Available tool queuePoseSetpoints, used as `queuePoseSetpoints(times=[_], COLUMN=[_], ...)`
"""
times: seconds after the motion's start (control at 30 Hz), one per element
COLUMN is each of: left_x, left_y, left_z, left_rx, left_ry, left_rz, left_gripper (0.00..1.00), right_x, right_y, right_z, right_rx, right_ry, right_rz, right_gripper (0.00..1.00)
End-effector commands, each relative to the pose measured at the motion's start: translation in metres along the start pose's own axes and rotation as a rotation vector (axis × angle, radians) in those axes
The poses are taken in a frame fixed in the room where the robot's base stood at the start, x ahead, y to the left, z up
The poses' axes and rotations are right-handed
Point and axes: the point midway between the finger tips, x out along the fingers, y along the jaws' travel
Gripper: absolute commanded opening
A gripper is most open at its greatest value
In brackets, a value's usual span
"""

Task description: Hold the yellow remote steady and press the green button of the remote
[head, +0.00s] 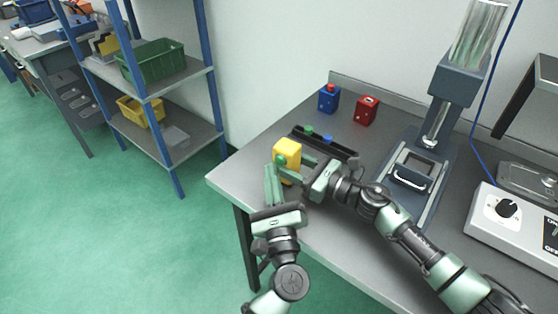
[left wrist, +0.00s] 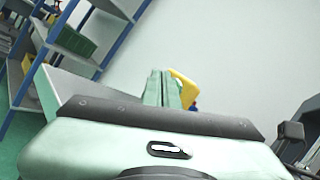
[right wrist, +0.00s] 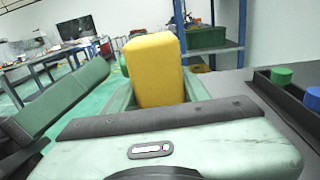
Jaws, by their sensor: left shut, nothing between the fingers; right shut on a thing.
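The yellow remote (head: 290,147) is held up near the table's left front edge. Its green button (head: 281,160) is on its left side and just shows in the right wrist view (right wrist: 124,66). My right gripper (head: 299,164) is shut on the remote, which stands between its fingers in the right wrist view (right wrist: 155,70). My left gripper (head: 271,172) is shut and empty, its fingertips close to the button side. Whether they touch the button I cannot tell. In the left wrist view, the remote (left wrist: 184,88) is partly hidden behind the left fingers (left wrist: 162,88).
A black tray (head: 343,151) with a green and a blue piece lies behind the right gripper. A blue box (head: 328,100) with a red top and a red box (head: 366,110) stand farther back. A press-like machine (head: 425,150) stands right. Shelves (head: 180,85) are at left.

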Motion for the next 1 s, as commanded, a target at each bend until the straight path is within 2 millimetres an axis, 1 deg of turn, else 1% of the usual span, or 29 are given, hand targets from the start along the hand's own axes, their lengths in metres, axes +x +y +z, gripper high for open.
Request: queuePoseSetpoints(times=[0.3, 0.73, 0.83, 1.0], left_x=[-0.001, -0.029, -0.034, -0.035], left_y=[0.001, 0.021, 0.024, 0.026], left_z=[0.001, 0.021, 0.024, 0.026], left_rx=[0.000, 0.001, 0.001, 0.000], left_ry=[0.000, 0.000, 0.000, -0.001], left_rz=[0.000, 0.000, 0.000, 0.000], left_gripper=[0.00, 0.00, 0.00, 0.00], right_x=[0.000, 0.000, 0.000, 0.000], right_y=[0.000, -0.001, -0.001, -0.001], right_z=[0.000, 0.000, 0.000, 0.000], right_rx=[0.000, 0.000, 0.000, 0.000], right_ry=[0.000, 0.000, 0.000, 0.000], right_rz=[-0.001, -0.001, -0.001, -0.001], right_gripper=[0.00, 0.00, 0.00, 0.00])
